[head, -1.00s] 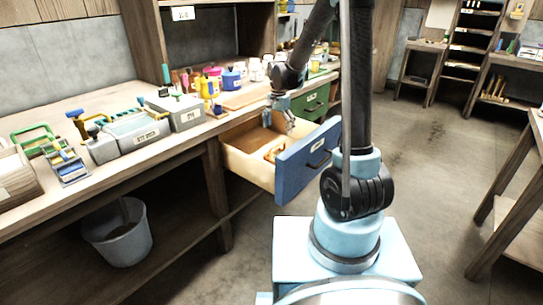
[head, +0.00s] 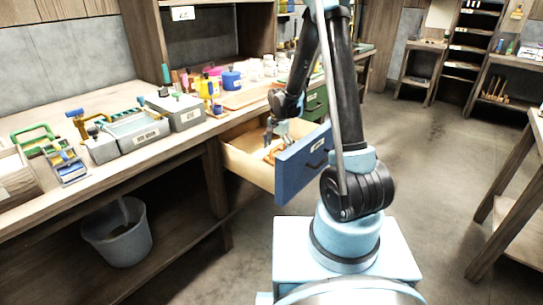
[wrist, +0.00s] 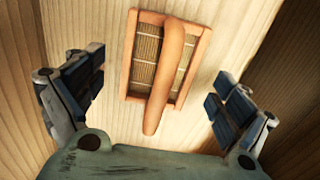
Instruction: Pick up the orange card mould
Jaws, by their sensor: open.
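The orange card mould (wrist: 178,60) lies on the floor of the open wooden drawer, seen from above in the wrist view. It has an orange frame, a ribbed tan screen and a long orange handle running over it and past its lower edge. In the head view the mould (head: 272,155) is a small orange shape in the drawer, partly hidden. My gripper (wrist: 155,90) is open above it, one finger on each side of the mould. Neither finger touches it in the wrist view. In the head view my gripper (head: 275,133) reaches down into the drawer.
The drawer has a blue front (head: 301,163) with a label and handle, and pale wooden walls. The workbench (head: 230,118) above carries grey boxes (head: 176,112), jars and tools. A bucket (head: 118,232) stands under the bench. A green drawer (head: 315,103) is further back.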

